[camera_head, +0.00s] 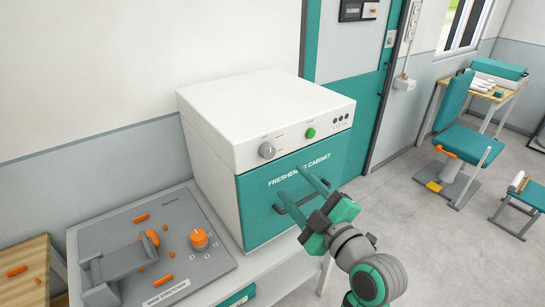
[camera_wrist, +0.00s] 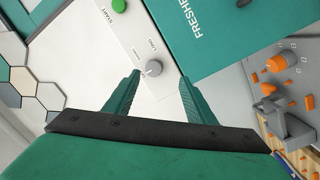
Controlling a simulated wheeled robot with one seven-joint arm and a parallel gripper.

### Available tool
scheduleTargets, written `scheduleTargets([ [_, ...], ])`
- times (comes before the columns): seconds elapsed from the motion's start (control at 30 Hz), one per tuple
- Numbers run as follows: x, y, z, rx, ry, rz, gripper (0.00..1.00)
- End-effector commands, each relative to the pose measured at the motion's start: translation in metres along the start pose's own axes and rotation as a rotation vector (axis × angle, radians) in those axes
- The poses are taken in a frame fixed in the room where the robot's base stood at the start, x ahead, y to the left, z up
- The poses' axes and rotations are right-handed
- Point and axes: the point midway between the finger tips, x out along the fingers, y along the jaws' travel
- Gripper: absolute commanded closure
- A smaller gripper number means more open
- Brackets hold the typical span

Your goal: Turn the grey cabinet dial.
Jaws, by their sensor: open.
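The grey dial (camera_head: 267,150) is a round knob on the white front panel of the freshening cabinet (camera_head: 250,110), left of a green button (camera_head: 310,133). My gripper (camera_head: 288,181) is open and empty, in front of the teal cabinet door, below and right of the dial in the head view. In the wrist view, the dial (camera_wrist: 153,68) appears between the fingertips of my gripper (camera_wrist: 159,77), some way beyond them. A small pointer mark shows on the dial. The fingers do not appear to touch it.
The door has a dark handle (camera_head: 297,217) below the fingers. A grey shoe stretcher (camera_head: 150,245) with orange knobs stands left of the cabinet. A teal chair (camera_head: 465,140) and a small work table are at the far right. Open floor lies between.

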Motion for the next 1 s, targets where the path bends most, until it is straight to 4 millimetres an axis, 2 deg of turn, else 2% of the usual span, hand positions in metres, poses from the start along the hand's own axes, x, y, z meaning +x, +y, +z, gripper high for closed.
scheduleTargets([
  [0.1, -0.002, 0.013, -0.011, -0.061, 0.022, -0.016, 0.5],
  [0.33, 0.009, 0.016, -0.016, -0.086, 0.032, -0.027, 0.5],
  [0.8, 0.086, 0.014, -0.019, -0.083, 0.032, -0.026, 0.5],
  [1.0, 0.103, 0.013, -0.018, -0.084, 0.03, -0.025, 0.5],
])
